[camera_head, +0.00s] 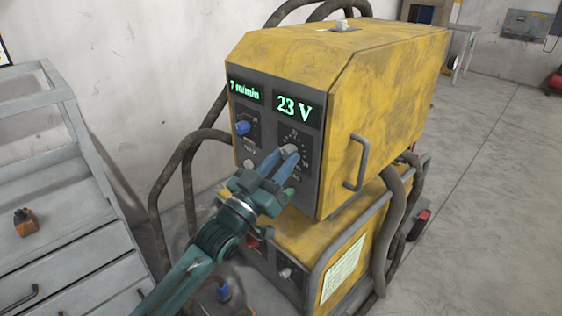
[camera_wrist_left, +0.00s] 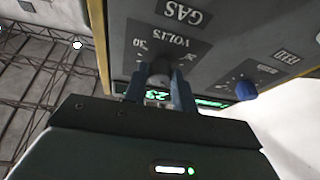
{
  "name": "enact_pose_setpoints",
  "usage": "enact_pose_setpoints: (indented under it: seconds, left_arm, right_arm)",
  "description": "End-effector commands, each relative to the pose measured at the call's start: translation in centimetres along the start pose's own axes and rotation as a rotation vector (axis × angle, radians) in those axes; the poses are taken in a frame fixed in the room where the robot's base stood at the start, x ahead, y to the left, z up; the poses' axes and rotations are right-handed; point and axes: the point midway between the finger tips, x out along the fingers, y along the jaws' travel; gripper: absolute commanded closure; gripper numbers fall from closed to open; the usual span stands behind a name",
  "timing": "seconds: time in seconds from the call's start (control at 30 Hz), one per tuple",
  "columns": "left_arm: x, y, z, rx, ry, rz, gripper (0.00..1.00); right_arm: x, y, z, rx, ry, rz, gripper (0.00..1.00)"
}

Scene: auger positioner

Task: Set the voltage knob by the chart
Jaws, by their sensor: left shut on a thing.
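The voltage knob (camera_head: 290,150) is a grey knob on the right side of the dark front panel, below a green display (camera_head: 293,107) reading 23 V. My left gripper (camera_head: 287,160) is shut on this knob with its blue fingers on either side. In the left wrist view the knob (camera_wrist_left: 160,70) sits between the two fingers, under the upside-down word VOLTS. The chart (camera_head: 343,268) seems to be the pale sheet on the lower yellow unit; its text is too small to read. My right gripper is not in view.
A blue feed knob (camera_head: 242,128) sits left of the voltage knob, under a display (camera_head: 245,91) reading 7 m/min. A metal handle (camera_head: 357,163) juts from the yellow box's side. Thick hoses (camera_head: 187,185) loop beside the machine. A grey drawer cabinet (camera_head: 62,215) stands at left.

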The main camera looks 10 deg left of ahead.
Motion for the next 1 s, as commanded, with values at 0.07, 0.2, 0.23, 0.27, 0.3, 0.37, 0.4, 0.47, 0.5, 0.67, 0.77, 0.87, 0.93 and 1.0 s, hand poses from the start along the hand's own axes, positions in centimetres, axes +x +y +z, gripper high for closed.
enact_pose_setpoints:
  seconds: [0.07,0.2,0.23,0.27,0.3,0.37,0.4,0.47,0.5,0.67,0.77,0.87,0.93,1.0]
  left_arm:
    - [-0.02,-0.03,0.03,0.007,0.000,0.003,0.96]
    - [-0.04,-0.11,0.10,0.040,0.001,0.016,0.96]
    - [-0.04,-0.14,0.12,0.051,0.001,0.020,0.96]
    - [-0.04,-0.16,0.13,0.064,0.002,0.025,0.96]
    - [-0.04,-0.21,0.12,0.084,0.004,0.034,0.96]
    - [-0.03,-0.23,0.11,0.117,0.007,0.049,0.96]
    - [-0.03,-0.27,0.13,0.142,0.008,0.060,0.96]
    - [-0.03,-0.35,0.12,0.186,0.011,0.077,0.96]
    - [-0.02,-0.38,0.10,0.218,0.014,0.091,0.96]
    - [0.02,-0.56,0.07,0.350,0.023,0.147,0.96]
    - [0.05,-0.66,-0.01,0.433,0.029,0.182,0.96]
    - [0.08,-0.77,-0.06,0.511,0.035,0.215,0.96]
    - [0.10,-0.79,-0.09,0.562,0.038,0.236,0.96]
    - [0.12,-0.85,-0.14,0.609,0.042,0.256,0.96]
  right_arm:
    - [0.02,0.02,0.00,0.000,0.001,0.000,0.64]
    - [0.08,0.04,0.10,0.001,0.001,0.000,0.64]
    - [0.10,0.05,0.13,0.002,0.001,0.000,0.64]
    - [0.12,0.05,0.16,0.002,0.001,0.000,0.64]
    - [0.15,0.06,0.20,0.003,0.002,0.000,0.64]
    - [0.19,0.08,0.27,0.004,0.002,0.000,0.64]
    - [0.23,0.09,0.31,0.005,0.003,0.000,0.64]
    - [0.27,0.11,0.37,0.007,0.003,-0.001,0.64]
    - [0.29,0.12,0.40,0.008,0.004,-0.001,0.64]
    - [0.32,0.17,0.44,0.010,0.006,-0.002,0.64]
    - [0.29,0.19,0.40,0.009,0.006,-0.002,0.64]
    - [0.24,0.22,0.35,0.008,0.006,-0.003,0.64]
    - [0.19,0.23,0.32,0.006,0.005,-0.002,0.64]
    - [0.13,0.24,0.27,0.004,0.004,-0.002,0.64]
